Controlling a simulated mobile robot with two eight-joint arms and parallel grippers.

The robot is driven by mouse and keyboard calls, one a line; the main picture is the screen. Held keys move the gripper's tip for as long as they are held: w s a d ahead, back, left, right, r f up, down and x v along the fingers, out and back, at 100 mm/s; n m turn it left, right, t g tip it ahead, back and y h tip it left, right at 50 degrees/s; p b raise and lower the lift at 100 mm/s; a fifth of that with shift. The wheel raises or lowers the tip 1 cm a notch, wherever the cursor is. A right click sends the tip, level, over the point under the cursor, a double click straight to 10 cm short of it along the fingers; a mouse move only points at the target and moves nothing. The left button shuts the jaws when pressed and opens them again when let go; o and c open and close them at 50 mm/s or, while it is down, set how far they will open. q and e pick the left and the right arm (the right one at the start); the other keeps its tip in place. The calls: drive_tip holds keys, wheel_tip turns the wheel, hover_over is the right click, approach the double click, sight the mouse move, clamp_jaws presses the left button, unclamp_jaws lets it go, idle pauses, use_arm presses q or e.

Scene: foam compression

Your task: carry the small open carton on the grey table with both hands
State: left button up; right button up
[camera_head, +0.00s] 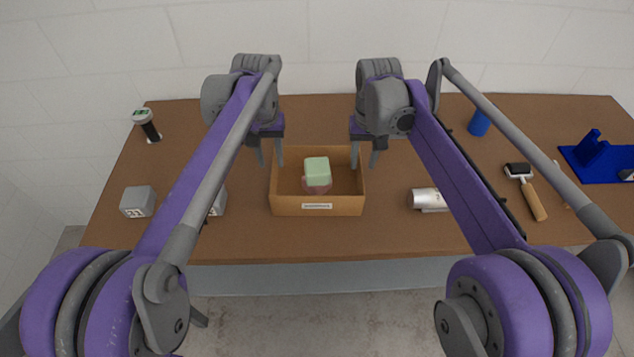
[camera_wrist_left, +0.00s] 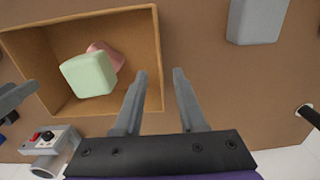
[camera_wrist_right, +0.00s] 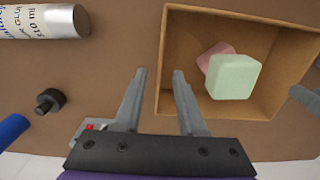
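The small open carton (camera_head: 318,207) stands on the brown-topped table (camera_head: 300,239). A pale green block (camera_head: 317,171) lies inside, overlapping a pink piece (camera_head: 312,187). My left gripper (camera_head: 271,162) is open at the carton's left wall. In the left wrist view that wall (camera_wrist_left: 157,50) runs between the fingers (camera_wrist_left: 160,74). My right gripper (camera_head: 364,163) is open at the right wall. In the right wrist view that wall (camera_wrist_right: 162,60) runs between the fingers (camera_wrist_right: 159,74). I cannot tell how far down the fingers reach; neither pair visibly clamps the wall.
Two grey cubes stand left, one (camera_head: 138,201) clear and one (camera_head: 218,203) partly hidden by my arm. A silver can (camera_head: 425,198) lies right of the carton.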

sight(276, 188)
use_arm(q)
wheel_tip(276, 188, down, 8)
drive_tip(key=shift+r, duration=0.2)
use_arm(e)
wheel_tip(276, 188, down, 8)
drive_tip(key=shift+r, duration=0.2)
use_arm(q)
clamp_jaws()
use_arm(e)
clamp_jaws()
idle(0.7)
